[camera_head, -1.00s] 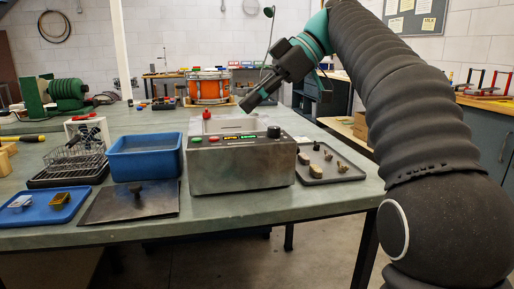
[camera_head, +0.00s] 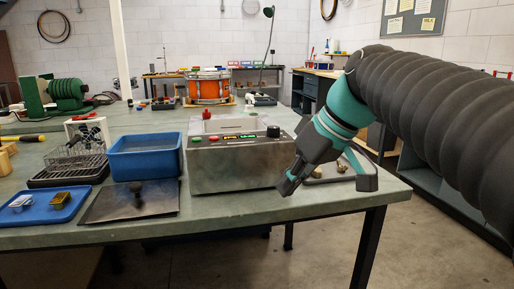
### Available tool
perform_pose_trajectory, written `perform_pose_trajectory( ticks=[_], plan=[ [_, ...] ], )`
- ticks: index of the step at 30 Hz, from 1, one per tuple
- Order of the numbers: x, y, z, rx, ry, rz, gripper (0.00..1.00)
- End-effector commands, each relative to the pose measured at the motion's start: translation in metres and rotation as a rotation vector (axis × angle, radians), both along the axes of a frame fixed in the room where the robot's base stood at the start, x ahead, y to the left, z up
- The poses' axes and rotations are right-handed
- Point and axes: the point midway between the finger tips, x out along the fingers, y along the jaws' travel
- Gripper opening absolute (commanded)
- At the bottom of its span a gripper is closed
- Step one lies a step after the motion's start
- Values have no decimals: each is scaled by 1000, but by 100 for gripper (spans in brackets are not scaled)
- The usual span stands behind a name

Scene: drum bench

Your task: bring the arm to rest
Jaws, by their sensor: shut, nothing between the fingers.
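My gripper (camera_head: 288,184) is shut and empty. It points down and left, in front of the right end of the grey metal machine (camera_head: 232,170) near the bench's front edge. My arm reaches in from the right side of the picture, with its dark ribbed sleeve bent over the bench's right end. My gripper and wrist hide most of the dark tray and small pieces to the right of the machine. I cannot tell whether my gripper touches the machine's side.
The bench (camera_head: 330,203) also holds a blue bin (camera_head: 146,165), a dark plate with a knob (camera_head: 110,207), a wire basket (camera_head: 77,152) and a blue tray (camera_head: 44,214). An orange drum (camera_head: 208,90) stands farther back. Open floor lies right of the bench.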

Motion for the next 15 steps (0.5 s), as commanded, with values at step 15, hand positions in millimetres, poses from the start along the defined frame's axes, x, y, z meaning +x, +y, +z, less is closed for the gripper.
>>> perform_pose_trajectory(
  ticks=[15],
  plan=[
    [-113, -87, -173, -175, -29, -638, 0]
  ],
)
